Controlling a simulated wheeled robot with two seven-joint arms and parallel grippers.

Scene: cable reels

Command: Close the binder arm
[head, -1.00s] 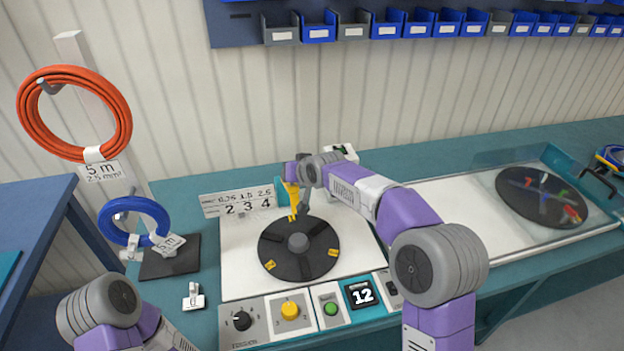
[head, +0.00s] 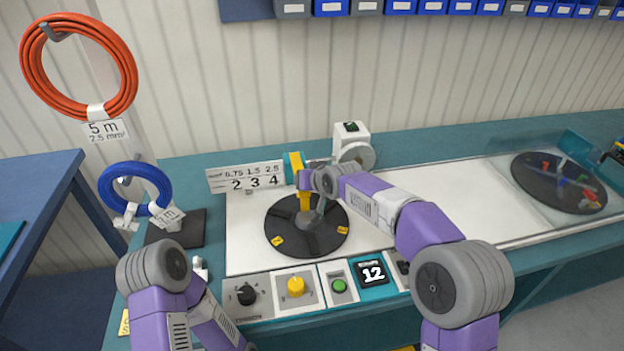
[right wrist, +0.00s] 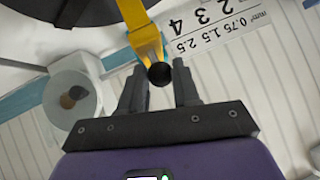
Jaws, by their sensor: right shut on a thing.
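The yellow binder arm (head: 295,162) stands at the back of the black reel disc (head: 279,228). A yellow part of it reaches forward and down over the disc. In the right wrist view, the yellow arm (right wrist: 146,38) ends at a dark round knob (right wrist: 160,74). My right gripper (right wrist: 159,72) is shut on this knob, with one finger on each side. In the head view my right gripper (head: 308,184) partly covers the arm, so contact with the disc cannot be told. My left arm is at the lower left; its gripper is out of view.
A size sign (head: 246,177) stands left of the binder arm. A white device (head: 352,145) is behind it to the right.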

